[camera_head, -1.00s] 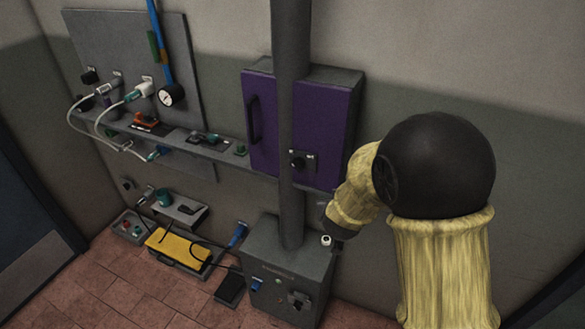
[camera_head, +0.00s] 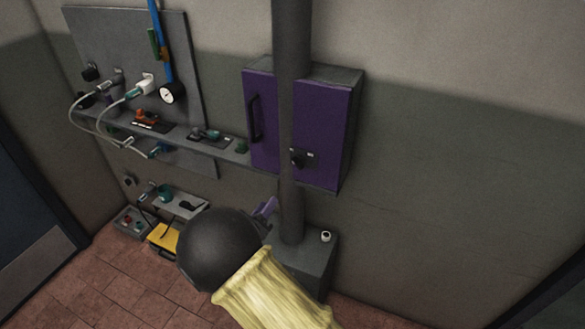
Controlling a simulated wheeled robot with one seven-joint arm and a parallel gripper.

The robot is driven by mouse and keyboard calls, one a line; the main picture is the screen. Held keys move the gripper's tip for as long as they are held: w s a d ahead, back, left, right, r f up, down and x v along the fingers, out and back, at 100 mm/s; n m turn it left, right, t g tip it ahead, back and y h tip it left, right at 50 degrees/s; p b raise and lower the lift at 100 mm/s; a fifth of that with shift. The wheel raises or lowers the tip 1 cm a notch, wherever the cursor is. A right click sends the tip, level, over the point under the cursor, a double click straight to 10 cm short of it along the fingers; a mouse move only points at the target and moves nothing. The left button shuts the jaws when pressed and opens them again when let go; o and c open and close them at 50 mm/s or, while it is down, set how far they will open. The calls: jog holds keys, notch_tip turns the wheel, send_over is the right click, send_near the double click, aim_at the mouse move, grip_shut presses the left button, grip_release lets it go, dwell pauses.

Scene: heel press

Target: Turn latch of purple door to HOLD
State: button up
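The purple door (camera_head: 325,130) is the front of a grey wall cabinet and looks closed. A dark upright handle (camera_head: 255,118) is on its left part. The latch, a small black knob (camera_head: 298,158) on a dark plate, sits low on the door just right of the pole; its setting and any HOLD mark are too small to read. My arm's black joint is well below and left of the latch. A small purple piece (camera_head: 265,207) beside it seems to be part of my gripper; the rest is hidden. Nothing of mine touches the door.
A thick grey pole (camera_head: 292,60) stands before the door and hides a strip of it. A grey box (camera_head: 318,262) with a white button (camera_head: 326,236) is at its foot. A shelf (camera_head: 178,138) with cables and fittings is at left. The wall right of the cabinet is clear.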

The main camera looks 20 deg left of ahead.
jog(key=shift+w+r, duration=0.1)
jog(key=p, duration=0.5)
send_near(295, 165)
jog(key=w, duration=0.8)
jog(key=shift+w+d+r, duration=0.1)
jog(key=shift+w+d, duration=0.1)
jog(key=shift+d, duration=0.05)
grip_shut()
